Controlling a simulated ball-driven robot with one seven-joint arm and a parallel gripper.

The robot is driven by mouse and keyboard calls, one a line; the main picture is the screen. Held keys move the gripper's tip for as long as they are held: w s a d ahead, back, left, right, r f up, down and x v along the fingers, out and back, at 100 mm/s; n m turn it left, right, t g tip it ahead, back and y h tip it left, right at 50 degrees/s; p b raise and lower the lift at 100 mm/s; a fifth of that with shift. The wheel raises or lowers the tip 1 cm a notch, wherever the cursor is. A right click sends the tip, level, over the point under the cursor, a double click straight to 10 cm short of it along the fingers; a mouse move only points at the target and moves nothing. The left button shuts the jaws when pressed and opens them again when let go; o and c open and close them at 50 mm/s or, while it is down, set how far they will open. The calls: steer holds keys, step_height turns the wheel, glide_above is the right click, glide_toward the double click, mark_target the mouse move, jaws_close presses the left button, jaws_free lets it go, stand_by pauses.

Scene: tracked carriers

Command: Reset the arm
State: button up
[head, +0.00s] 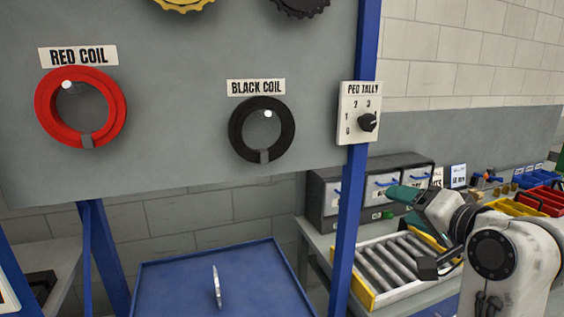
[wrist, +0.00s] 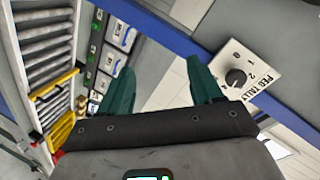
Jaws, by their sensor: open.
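My gripper (head: 405,194) is at the right in the head view, in front of the grey drawer unit, with its teal fingers pointing left. In the wrist view its two teal fingers (wrist: 163,88) stand wide apart with nothing between them. My arm is bent at the right edge of the head view. The peg tally dial (head: 367,122) is on the blue post, above and left of my gripper. The dial also shows in the wrist view (wrist: 236,77), right of the fingers and apart from them.
A red coil (head: 47,113) and a black coil (head: 238,135) hang on the grey board. A blue tray (head: 170,290) stands below. A roller rack (head: 385,268) and a drawer unit (head: 330,195) are on the right bench. The blue post (head: 353,215) stands left of my gripper.

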steer(key=s+d+f+n+g+h, duration=0.1)
steer(key=s+f+g, duration=0.1)
steer(key=s+f, duration=0.5)
steer(key=s+d+f+n+g+h, duration=0.1)
steer(key=s+f+g, duration=0.1)
steer(key=f, duration=0.9)
steer(key=s+d+f+n+g+h, duration=0.1)
steer(key=s+f+g, duration=0.1)
steer(key=s+f, duration=0.5)
steer(key=s+f+n+g, duration=0.1)
steer(key=s+f+g, duration=0.2)
steer(key=s+f, duration=0.5)
steer(key=s+f+n+g+h, duration=0.1)
steer(key=s+f+g, duration=0.3)
steer(key=s+f, duration=0.5)
steer(key=s+n, duration=0.1)
steer(key=s, duration=0.4)
steer(key=shift+s+d+n, duration=0.2)
steer(key=shift+n, duration=0.1)
